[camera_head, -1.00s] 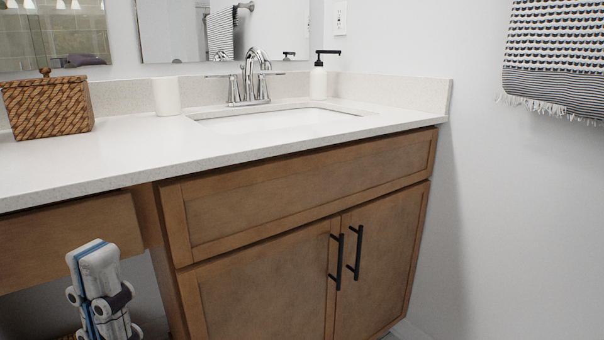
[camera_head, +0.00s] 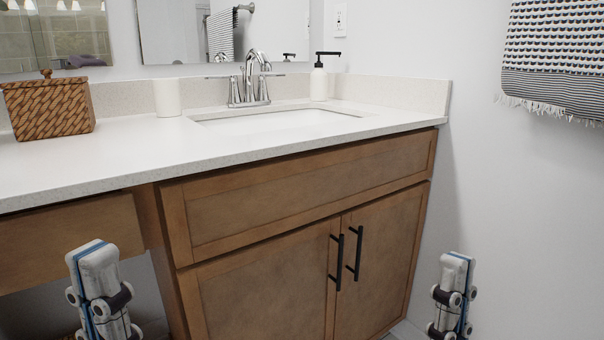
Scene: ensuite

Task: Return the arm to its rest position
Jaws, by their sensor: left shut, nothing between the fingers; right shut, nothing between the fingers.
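My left gripper (camera_head: 95,262) is at the lower left of the head view, pointing up in front of the vanity's left part. It is shut and empty. My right gripper (camera_head: 456,266) is at the lower right, also pointing up, in front of the white wall just right of the cabinet. It is shut and empty too. Neither gripper visibly holds anything. The arms behind both grippers are cut off by the bottom edge of the view.
A white vanity counter (camera_head: 120,160) spans the left and middle, with a woven box (camera_head: 48,108), white cup (camera_head: 167,98), faucet (camera_head: 250,85) and soap bottle (camera_head: 319,82). Black handles (camera_head: 336,262) stick out from the cabinet doors. A patterned towel (camera_head: 555,55) hangs at the upper right.

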